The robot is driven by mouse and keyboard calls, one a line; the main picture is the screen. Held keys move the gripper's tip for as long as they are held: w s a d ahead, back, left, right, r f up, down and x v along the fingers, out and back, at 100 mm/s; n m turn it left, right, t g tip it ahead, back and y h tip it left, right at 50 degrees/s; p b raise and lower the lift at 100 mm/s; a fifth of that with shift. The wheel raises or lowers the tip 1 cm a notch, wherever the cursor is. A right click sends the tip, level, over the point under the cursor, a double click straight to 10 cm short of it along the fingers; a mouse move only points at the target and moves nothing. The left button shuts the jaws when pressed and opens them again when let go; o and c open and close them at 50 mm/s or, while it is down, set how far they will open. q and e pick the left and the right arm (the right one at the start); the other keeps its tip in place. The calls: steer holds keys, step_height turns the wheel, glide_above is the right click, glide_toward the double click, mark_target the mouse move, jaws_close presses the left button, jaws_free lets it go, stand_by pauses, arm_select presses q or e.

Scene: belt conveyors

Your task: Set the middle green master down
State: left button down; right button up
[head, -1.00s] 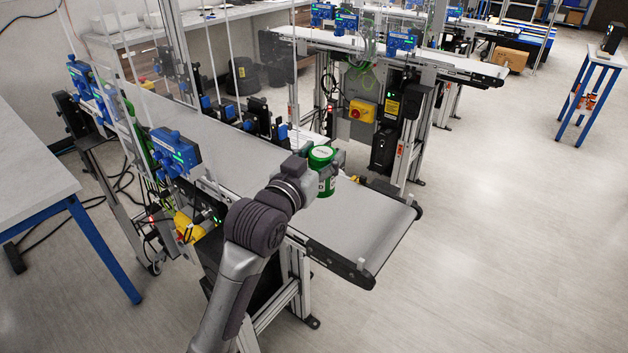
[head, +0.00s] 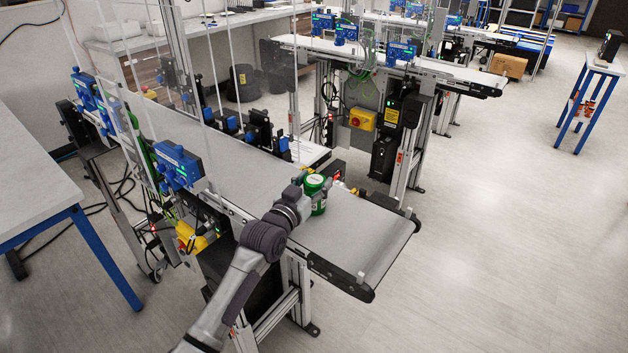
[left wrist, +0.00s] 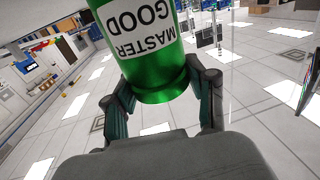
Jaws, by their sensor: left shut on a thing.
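The green master (head: 317,190) is a green can with a white label. In the head view it is at the near conveyor belt (head: 365,235), close to the belt's right end. My left gripper (head: 312,196) is shut on it, reaching in over the belt's near side. In the left wrist view the can (left wrist: 165,85) sits between both fingers, and its label reads "MASTER GOOD". I cannot tell whether the can touches the belt. My right gripper does not show.
Blue sensor boxes (head: 178,166) stand along the near side of the belt. Black devices (head: 258,128) line its far side. The belt is bare on both sides of the can. A second conveyor (head: 450,72) runs behind. A white table (head: 30,170) stands at left.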

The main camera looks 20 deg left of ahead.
arm_select(q)
steer(key=shift+r, duration=0.1)
steer(key=shift+c, duration=1.8)
jaws_free()
steer(key=shift+s, duration=0.25)
steer(key=s, duration=0.3)
steer(key=s+a+b, duration=0.1)
steer(key=s, duration=0.3)
steer(key=s+a+b, duration=0.1)
steer(key=s, duration=0.2)
steer(key=shift+s, duration=0.15)
steer(key=shift+s+a, duration=0.1)
steer(key=shift+s, duration=0.45)
